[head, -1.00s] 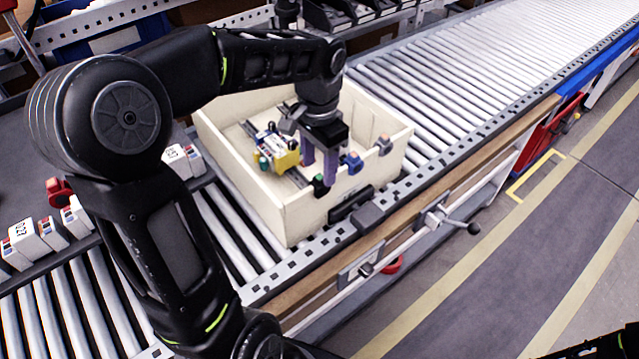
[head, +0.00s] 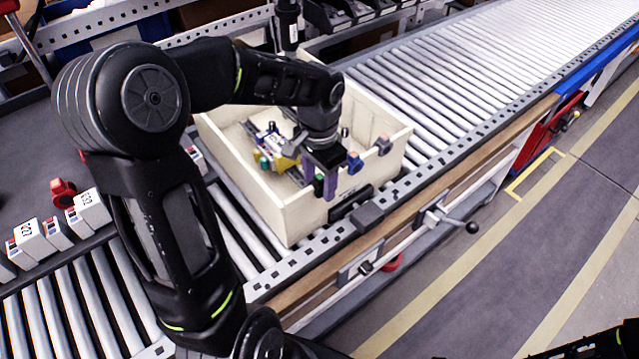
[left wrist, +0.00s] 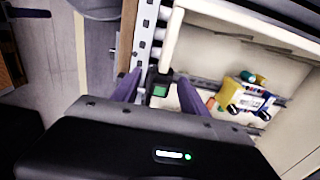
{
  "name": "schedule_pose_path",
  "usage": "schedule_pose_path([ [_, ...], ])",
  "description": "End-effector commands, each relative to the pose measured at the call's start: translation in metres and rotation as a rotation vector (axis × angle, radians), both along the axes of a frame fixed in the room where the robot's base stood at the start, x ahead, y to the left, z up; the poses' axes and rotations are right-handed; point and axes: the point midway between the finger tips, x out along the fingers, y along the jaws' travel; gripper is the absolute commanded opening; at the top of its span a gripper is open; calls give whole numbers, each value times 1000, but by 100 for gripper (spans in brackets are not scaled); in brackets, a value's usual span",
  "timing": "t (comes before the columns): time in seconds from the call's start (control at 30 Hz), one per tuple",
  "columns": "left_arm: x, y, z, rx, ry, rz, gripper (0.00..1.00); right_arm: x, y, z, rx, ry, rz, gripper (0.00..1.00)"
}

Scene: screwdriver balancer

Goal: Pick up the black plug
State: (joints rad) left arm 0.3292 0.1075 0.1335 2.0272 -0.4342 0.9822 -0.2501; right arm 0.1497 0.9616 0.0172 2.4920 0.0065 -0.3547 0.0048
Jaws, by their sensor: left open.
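The black plug (head: 318,186), with some green on it, sits on the near rim of a cream box (head: 289,218). It also shows in the left wrist view (left wrist: 158,90), between my two purple fingers. My left gripper (head: 319,178) points down at the rim, one finger on each side of the plug. It is open, with gaps beside the plug in the left wrist view (left wrist: 160,92). The arm and gripper body hide part of the box interior. My right gripper is not in view.
A blue plug (head: 354,162) and a grey and orange plug (head: 383,145) sit on the same rim, to the right. A yellow device (head: 284,158) lies inside the box. The box stands on a roller conveyor (head: 450,90), which is clear to the right.

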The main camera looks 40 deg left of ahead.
Motion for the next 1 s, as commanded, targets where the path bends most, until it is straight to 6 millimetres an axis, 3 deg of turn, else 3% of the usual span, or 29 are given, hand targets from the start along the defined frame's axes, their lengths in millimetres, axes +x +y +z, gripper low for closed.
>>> schedule_pose_path([
  [0.27, 0, 0, 0, 0, 0, 0, 51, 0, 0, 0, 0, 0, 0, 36],
  [0.87, 0, 0, 0, 0, 0, 0, 2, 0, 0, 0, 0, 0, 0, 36],
  [1.0, 0, 0, 0, 0, 0, 0, 0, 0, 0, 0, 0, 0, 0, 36],
])
